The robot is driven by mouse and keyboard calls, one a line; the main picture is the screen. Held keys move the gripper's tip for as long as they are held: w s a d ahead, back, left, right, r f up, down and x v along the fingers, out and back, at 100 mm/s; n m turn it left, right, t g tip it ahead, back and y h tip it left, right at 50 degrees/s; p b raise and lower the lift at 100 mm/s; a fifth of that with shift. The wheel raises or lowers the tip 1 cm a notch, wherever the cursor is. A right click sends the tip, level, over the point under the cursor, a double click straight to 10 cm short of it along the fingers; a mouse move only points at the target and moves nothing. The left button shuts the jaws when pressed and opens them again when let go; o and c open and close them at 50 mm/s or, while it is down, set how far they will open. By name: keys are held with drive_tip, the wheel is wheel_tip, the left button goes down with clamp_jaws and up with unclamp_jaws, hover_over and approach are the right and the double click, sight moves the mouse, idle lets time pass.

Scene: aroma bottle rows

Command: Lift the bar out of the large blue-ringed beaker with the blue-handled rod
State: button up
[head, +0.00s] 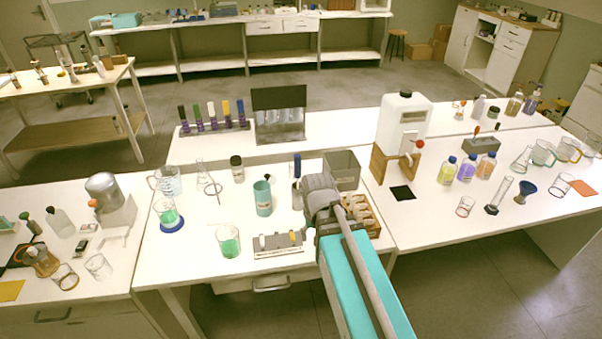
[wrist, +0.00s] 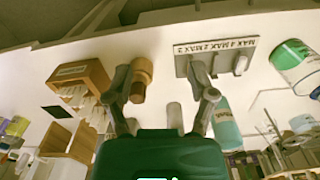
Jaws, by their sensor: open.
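A clear beaker (head: 166,211) with green liquid has a blue ring (head: 172,225) at its base, left on the middle bench in the head view. A second beaker of green liquid (head: 229,243) stands nearer the front; it appears at upper right in the wrist view (wrist: 293,66). I cannot make out a bar in either. A dark-blue handle (head: 297,165) stands upright behind my arm, its lower part unclear. My gripper (wrist: 165,82) is open and empty above the bench, its fingers spread; in the head view my arm largely hides it.
A teal bottle (head: 263,198) stands left of my arm. A slotted block (head: 279,243) lies in front. A wooden box of vials (head: 362,213) is to the right. A brown-topped bottle (wrist: 141,75) is beside one finger. Clear bench lies between the beakers.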

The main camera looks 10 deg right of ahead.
drive_tip(key=w+r+m+p, duration=0.8)
drive_tip(key=w+r+p, duration=0.15)
drive_tip(key=w, duration=0.35)
wheel_tip(320, 180, up, 10)
drive_tip(key=m+p, duration=0.9)
hover_over(298, 156)
drive_tip(key=shift+w+f, duration=0.1)
drive_tip(key=shift+f, duration=0.1)
wheel_tip(298, 156, down, 9)
drive_tip(key=b, duration=0.9)
drive_tip(key=shift+r, duration=0.2)
drive_tip(key=shift+f, duration=0.1)
drive_tip(key=shift+w+f+b, duration=0.15)
drive_tip(key=shift+f+b, duration=2.35)
drive_tip(key=shift+b, duration=0.05)
